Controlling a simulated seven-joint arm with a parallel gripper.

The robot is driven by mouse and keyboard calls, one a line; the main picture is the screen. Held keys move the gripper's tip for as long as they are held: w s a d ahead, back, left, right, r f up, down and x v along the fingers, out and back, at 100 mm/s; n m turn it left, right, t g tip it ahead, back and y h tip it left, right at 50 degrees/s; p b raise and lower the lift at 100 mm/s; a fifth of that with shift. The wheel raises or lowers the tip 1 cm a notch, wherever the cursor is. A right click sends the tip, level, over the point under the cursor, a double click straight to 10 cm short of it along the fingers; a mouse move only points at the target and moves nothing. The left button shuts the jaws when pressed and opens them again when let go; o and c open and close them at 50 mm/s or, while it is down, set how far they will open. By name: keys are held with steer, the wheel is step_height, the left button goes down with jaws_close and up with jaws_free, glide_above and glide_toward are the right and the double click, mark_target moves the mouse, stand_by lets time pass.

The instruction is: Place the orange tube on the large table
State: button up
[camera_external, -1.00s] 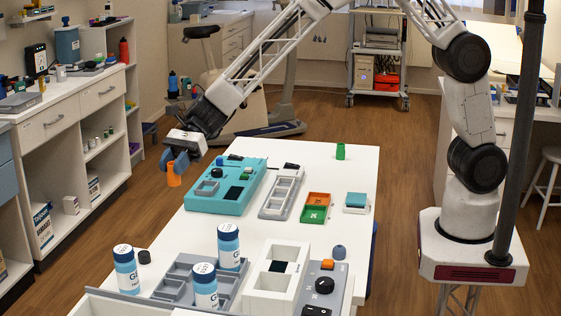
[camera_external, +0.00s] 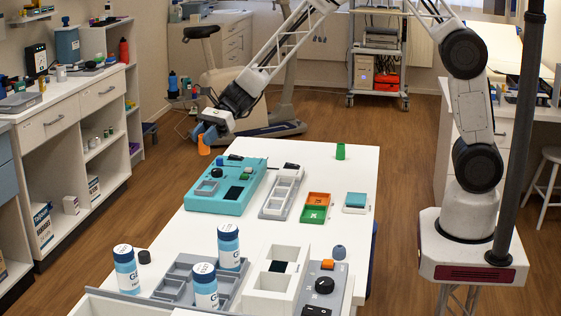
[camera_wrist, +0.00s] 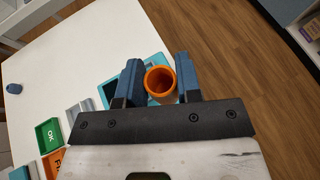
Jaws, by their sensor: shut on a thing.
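The orange tube (camera_external: 203,145) is held in my gripper (camera_external: 206,133) above the far left corner of the large table (camera_external: 290,158), seemingly just off its left edge. In the wrist view the orange tube (camera_wrist: 160,82) sits between the two blue fingers of my gripper (camera_wrist: 160,85), its open round end showing. The white large table (camera_wrist: 70,60) lies below and to the left in that view, with wooden floor to the right. The height of the tube above the table is hard to tell.
A teal device (camera_external: 230,184), a grey tray (camera_external: 282,190), orange and green boxes (camera_external: 316,207) and a green cup (camera_external: 340,151) stand on the table. Blue-capped bottles (camera_external: 228,245) stand nearer. The far strip of the table beside the green cup is clear.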

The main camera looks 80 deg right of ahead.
steer(key=s+d+f+m+t+h, duration=0.1)
steer(key=s+d, duration=0.3)
steer(key=d, duration=0.8)
steer(key=s+d+f+m+t, duration=0.1)
steer(key=s+d, duration=0.2)
steer(key=d, duration=0.9)
steer(key=s+d+m+t, duration=0.1)
steer(key=s+d, duration=0.5)
steer(key=d, duration=0.3)
steer(key=s+d+f+m+t+h, duration=0.1)
steer(key=s+d, duration=0.6)
steer(key=d, duration=0.1)
steer(key=shift+s+d+f+m+h, duration=0.15)
steer(key=shift+d+f+m+h, duration=0.05)
steer(key=shift+d+m+h, duration=0.15)
steer(key=shift+f, duration=3.1)
steer(key=shift+f, duration=1.85)
